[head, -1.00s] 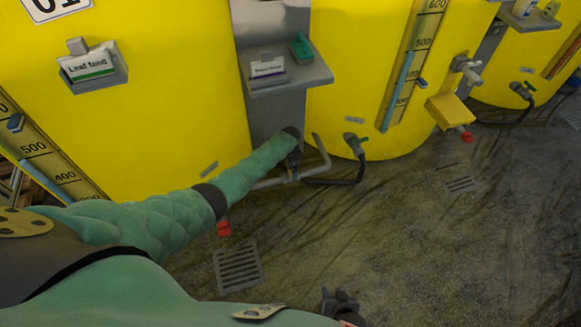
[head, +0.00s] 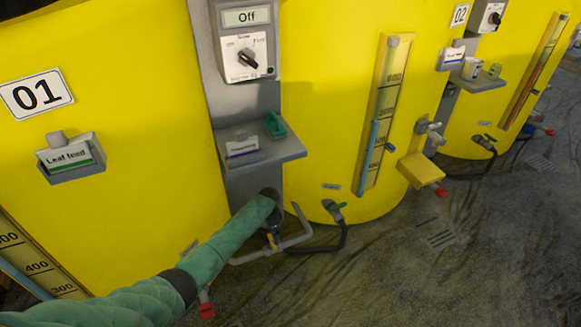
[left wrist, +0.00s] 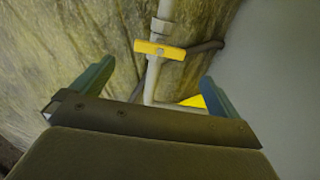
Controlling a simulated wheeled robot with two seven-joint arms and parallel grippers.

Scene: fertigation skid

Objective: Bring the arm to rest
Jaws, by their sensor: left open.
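My left arm reaches in from the lower left in the head view, in green padding. Its gripper (head: 272,214) is low in front of the grey panel, mostly hidden behind the wrist. The left wrist view shows this gripper (left wrist: 152,88) open, its two teal fingers wide apart with nothing held between them. A yellow valve handle (left wrist: 160,50) lies crosswise on a pale pipe (left wrist: 153,78), beyond the fingertips and apart from them. In the head view the grey pipe (head: 296,240) runs by the gripper near the floor. My right gripper is not in view.
Yellow tank 01 (head: 110,150) stands left, another yellow tank (head: 325,110) right. The grey panel between has a rotary switch (head: 246,60), a display reading "Off" (head: 246,17) and a shelf (head: 265,158) jutting above my gripper. Open floor (head: 400,280) lies at lower right.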

